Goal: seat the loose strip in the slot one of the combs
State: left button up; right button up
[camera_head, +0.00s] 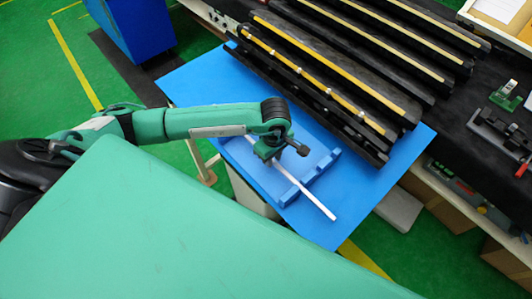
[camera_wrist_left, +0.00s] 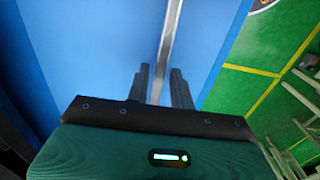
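The loose strip (camera_head: 306,192) is a thin pale bar lying slantwise across a blue holder (camera_head: 318,170) on a blue table. In the left wrist view the strip (camera_wrist_left: 170,35) runs between the fingers. My left gripper (camera_head: 267,158) is over the strip's upper-left part. Its fingers (camera_wrist_left: 160,85) stand apart on both sides of the strip, with a visible gap. Whether a finger touches the strip cannot be told. The combs look like the long black racks (camera_head: 330,72) with yellow strips at the upper right; slot one cannot be made out. My right gripper is not in view.
The blue table top (camera_head: 320,230) has bare room around the holder. The black racks stand close behind it. A dark bench at the right holds a green-and-metal device (camera_head: 507,95) and a black fixture (camera_head: 495,130). A blue cabinet (camera_head: 135,35) stands at the upper left.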

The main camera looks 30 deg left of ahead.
pick_arm(q)
grip_shut()
jog(key=shift+r, duration=0.15)
